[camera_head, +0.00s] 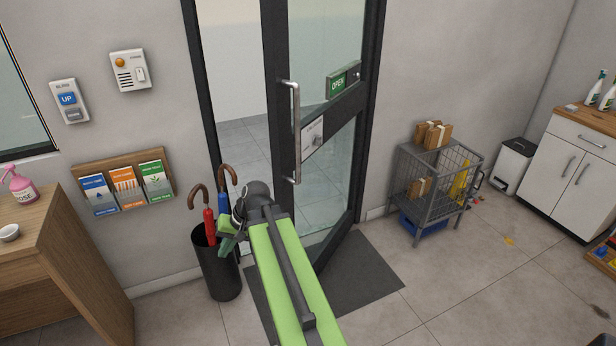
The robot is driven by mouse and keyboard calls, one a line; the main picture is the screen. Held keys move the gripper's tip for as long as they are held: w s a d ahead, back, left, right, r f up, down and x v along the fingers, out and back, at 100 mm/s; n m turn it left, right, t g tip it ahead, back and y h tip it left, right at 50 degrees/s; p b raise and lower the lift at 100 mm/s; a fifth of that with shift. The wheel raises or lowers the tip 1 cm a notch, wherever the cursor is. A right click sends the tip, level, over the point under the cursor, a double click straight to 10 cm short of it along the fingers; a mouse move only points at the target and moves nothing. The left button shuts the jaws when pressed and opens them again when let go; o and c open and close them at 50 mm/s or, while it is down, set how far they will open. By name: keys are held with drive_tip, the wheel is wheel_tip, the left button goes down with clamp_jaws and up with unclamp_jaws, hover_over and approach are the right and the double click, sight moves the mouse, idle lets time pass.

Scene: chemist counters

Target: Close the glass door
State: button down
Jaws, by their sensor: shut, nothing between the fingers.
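The glass door (338,165) has a dark frame and stands ajar. Its hinge side is at the right post, and its free edge with a long metal handle (295,130) is swung into the room over the dark mat. A green OPEN sign (343,82) hangs on it. A gap shows between the free edge and the left post. My gripper (229,236) is shut and empty, left of the door's free edge and lower than the handle. It overlaps the umbrella stand in the picture; I cannot tell whether it touches it. My green arm hides part of the door's lower edge.
A black umbrella stand (220,272) with red and blue umbrellas stands left of the doorway. The dark floor mat (365,280) lies under the door. A wire cart (432,190) with boxes stands to the right. A wooden counter (75,255) is at the left. Floor at the right front is mostly clear.

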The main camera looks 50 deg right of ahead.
drive_tip(key=s+d+r+m+t, duration=0.1)
drive_tip(key=d+r+m+t, duration=0.1)
drive_tip(key=d, duration=0.6)
drive_tip(key=s+d+r+m+t, duration=0.1)
drive_tip(key=d+r+m+t, duration=0.15)
drive_tip(key=d, duration=0.45)
drive_tip(key=m+t+h+b, duration=0.1)
drive_tip(key=m+t+h, duration=0.3)
drive_tip(key=m+t, duration=0.25)
approach(300, 174)
drive_tip(key=b+x, duration=0.3)
drive_tip(key=x, duration=0.2)
drive_tip(key=shift+w+d, duration=0.1)
drive_tip(key=shift+w, duration=0.55)
